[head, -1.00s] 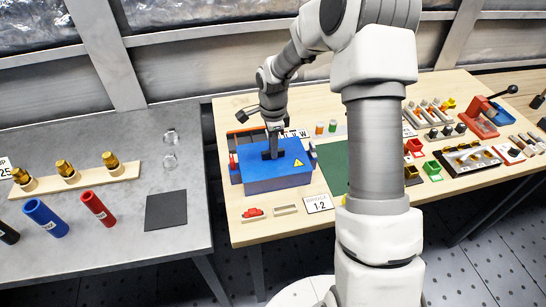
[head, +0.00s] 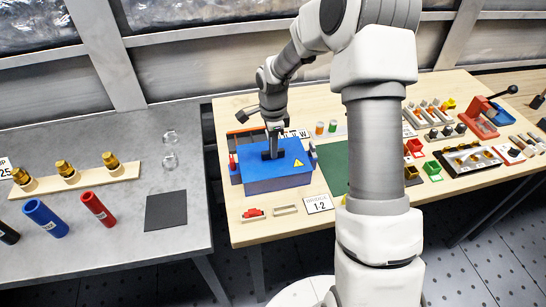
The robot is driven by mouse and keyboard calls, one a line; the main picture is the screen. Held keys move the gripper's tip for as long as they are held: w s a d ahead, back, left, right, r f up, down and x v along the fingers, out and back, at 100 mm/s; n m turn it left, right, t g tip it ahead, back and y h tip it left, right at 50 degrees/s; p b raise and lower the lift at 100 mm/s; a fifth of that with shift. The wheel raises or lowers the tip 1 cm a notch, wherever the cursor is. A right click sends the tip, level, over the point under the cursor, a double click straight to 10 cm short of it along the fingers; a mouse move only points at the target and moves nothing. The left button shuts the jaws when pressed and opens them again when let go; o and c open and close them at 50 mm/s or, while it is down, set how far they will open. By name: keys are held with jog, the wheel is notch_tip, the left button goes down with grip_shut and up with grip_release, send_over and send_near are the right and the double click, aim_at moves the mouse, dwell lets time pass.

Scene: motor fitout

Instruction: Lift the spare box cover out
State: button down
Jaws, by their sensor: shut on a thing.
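The blue box cover (head: 284,174) with a yellow warning triangle is at the left end of the wooden table. My gripper (head: 272,153) is above its top, pointing down, and is shut on the dark handle in the middle of the cover. The fingertips are small and partly merge with the dark handle. What lies beneath the cover is hidden, and I cannot tell whether the cover is clear of what is under it.
A red part (head: 253,213) and a label card (head: 319,204) lie in front of the cover. A green mat (head: 336,166) is to its right, partly behind my arm. The grey table (head: 110,240) at left holds brass fittings, coloured tubes and a dark pad (head: 166,210).

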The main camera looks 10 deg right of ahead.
jog(key=shift+r, duration=0.15)
notch_tip(320, 180, up, 4)
jog(key=shift+d+r, duration=0.1)
jog(key=s+d+r, duration=0.3)
jog(key=d+r, duration=0.3)
jog(key=d, duration=0.5)
jog(key=shift+s+r+b, duration=0.15)
jog(key=shift+r+b, duration=0.15)
jog(key=shift+b, duration=0.05)
